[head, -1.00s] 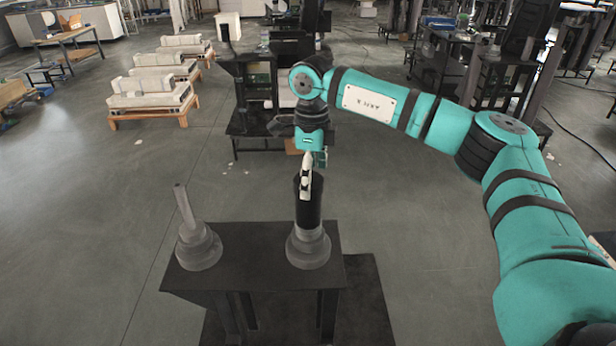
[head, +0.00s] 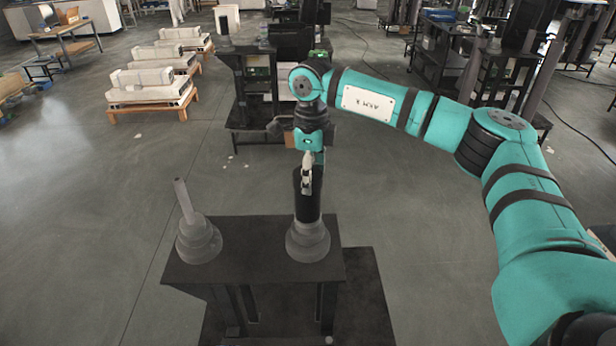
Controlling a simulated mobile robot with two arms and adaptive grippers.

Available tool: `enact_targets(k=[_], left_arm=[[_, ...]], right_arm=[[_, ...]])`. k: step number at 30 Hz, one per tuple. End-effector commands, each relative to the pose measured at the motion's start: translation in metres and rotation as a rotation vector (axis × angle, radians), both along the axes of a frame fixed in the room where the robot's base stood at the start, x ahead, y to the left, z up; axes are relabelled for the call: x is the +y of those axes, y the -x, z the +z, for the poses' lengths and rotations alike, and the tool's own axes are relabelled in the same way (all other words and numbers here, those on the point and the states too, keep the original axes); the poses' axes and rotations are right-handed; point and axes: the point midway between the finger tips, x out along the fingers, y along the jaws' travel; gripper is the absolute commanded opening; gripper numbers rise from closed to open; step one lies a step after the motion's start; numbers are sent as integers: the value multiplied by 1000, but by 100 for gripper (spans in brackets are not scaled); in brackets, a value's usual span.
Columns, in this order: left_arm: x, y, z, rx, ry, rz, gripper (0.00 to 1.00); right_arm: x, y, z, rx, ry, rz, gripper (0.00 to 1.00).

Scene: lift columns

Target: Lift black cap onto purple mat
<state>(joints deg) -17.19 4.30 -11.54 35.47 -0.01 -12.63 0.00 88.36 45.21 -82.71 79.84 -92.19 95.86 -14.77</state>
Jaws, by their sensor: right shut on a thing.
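The black cap (head: 308,209) is a tall dark cylinder. It stands upright over the right-hand grey stepped base (head: 308,243) on a dark table. Its lower end meets the top of that base, and I see no gap between them. My right gripper (head: 307,186) comes down from above and is shut on the upper part of the cap. Its pale fingers show against the black side. I cannot see a purple mat in this view. My left gripper is not in view.
A second grey stepped base (head: 199,242) with a thin, slightly tilted rod (head: 183,199) stands on the left of the dark table (head: 255,262). Behind are a dark workbench (head: 240,70) and pale blocks on wooden pallets (head: 150,92). Open floor lies left of the table.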

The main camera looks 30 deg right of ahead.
Motion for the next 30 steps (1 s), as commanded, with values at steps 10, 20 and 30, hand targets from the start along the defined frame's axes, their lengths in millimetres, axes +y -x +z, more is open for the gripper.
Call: enact_targets(k=[10, 20, 30], left_arm=[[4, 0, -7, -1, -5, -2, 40], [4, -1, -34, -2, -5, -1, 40], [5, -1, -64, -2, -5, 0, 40]], right_arm=[[0, -1, 10, -5, -1, -1, 23], [26, 15, 34, -4, 0, 7, 23], [98, 58, 43, -4, 0, 7, 23]])
